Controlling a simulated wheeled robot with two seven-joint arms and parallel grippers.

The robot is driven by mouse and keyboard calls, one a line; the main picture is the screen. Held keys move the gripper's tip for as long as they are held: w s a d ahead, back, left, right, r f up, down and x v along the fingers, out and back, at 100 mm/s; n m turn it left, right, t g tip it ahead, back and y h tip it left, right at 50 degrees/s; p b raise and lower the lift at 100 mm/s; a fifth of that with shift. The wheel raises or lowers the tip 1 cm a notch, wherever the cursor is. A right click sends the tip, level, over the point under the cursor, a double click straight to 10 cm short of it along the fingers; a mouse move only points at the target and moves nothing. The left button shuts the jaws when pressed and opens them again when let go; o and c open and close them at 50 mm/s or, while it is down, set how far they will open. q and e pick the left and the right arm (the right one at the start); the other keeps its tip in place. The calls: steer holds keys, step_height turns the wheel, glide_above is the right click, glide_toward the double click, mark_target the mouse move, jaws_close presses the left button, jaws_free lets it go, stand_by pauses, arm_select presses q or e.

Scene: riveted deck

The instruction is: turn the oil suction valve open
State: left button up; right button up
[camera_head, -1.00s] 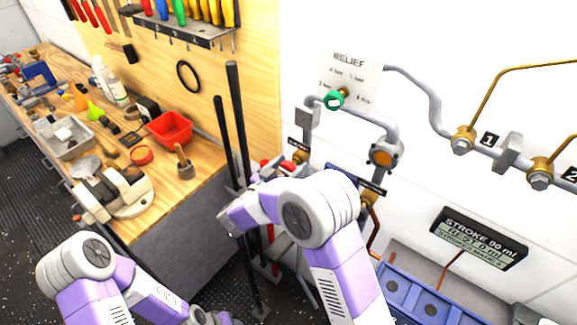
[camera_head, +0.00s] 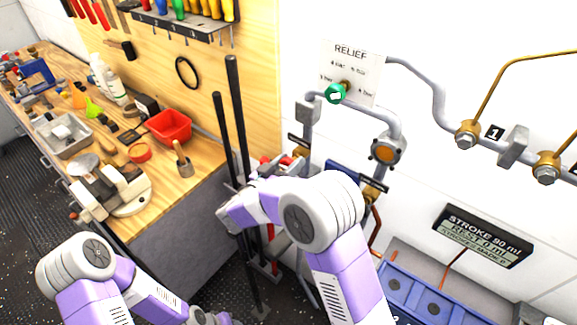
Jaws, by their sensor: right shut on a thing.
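A red-handled valve with a brass body (camera_head: 299,152) sits on the pipework low on the wall, under a small dark label too small to read. My right gripper (camera_head: 262,168) is at its red lever (camera_head: 281,161) and is shut on it; my wrist and forearm hide much of the grip. A second valve with a blue lever (camera_head: 343,171) and brass body (camera_head: 371,191) is to the right, partly behind my right arm. I cannot read which label names oil suction.
A green relief knob (camera_head: 336,93) and an orange-faced pipe fitting (camera_head: 386,151) are above. Two dark upright bars (camera_head: 238,120) stand close left of my right gripper. A cluttered workbench (camera_head: 205,165) is at left. A blue box (camera_head: 425,300) is at lower right.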

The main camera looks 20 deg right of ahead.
steer(key=n+b, duration=0.2)
steer(key=n, duration=0.1)
steer(key=shift+f+n+b, duration=0.2)
steer(key=shift+n+b, duration=0.1)
steer(key=shift+b, duration=0.1)
steer(key=n+b, duration=0.1)
steer(key=n, duration=0.2)
steer(key=shift+a+n, duration=0.1)
steer(key=shift+n, duration=0.2)
steer(key=shift+w+r+n, duration=0.1)
steer(key=shift+n, duration=0.8)
steer(key=n, duration=0.2)
steer(key=shift+n, duration=0.4)
steer(key=shift+n+p, duration=0.95)
steer(key=shift+n, duration=1.35)
steer(key=o, duration=1)
